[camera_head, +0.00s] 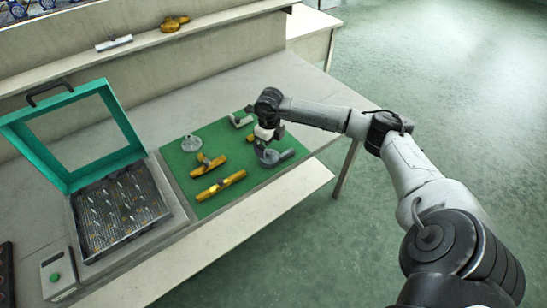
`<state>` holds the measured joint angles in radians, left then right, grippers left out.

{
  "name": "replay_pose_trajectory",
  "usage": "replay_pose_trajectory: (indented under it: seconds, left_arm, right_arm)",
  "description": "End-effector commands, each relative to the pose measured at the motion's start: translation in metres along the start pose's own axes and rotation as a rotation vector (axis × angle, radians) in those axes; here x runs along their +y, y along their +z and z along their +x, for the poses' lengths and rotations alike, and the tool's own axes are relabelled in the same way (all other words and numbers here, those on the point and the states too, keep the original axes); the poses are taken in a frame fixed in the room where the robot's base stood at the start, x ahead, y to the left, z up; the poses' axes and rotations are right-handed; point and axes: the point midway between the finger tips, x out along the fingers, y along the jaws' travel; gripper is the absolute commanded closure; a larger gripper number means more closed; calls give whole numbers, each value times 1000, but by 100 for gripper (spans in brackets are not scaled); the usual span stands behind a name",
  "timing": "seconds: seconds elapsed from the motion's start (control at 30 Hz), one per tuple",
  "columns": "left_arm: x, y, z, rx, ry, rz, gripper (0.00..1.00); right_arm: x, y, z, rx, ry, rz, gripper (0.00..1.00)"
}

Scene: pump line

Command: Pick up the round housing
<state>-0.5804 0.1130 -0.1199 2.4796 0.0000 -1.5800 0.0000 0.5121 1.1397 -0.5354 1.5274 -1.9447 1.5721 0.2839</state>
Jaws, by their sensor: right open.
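A grey housing with a rounded body and a short arm to its right (284,156) lies on the green mat (228,205), near the mat's right edge. My right gripper (263,147) points down directly over its rounded left part. The jaws are open; the fingertips are small and partly merge with the grey part, so I cannot tell whether they touch it. A grey round flange-like part with a raised centre (191,143) lies on the mat to the left, apart from the gripper. My left gripper is not in view.
Two brass fittings (220,186) (209,165) lie on the mat, and a grey bracket (241,120) lies at its back. A tray with a raised green frame (68,183) stands left. A back shelf (150,41) holds small parts.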

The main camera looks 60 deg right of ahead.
Motion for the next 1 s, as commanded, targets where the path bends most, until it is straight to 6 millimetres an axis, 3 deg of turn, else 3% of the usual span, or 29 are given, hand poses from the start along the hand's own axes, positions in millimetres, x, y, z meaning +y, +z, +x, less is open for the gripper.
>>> replay_pose_trajectory:
  seconds: [0.5, 0.73, 1.0]
  left_arm:
    - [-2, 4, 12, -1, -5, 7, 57]
    - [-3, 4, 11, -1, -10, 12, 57]
    - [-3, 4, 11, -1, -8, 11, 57]
  right_arm:
    - [3, 2, 51, 1, 2, 1, 0]
    - [2, 2, 52, 0, 0, 0, 0]
    - [2, 2, 52, 0, 0, 0, 25]
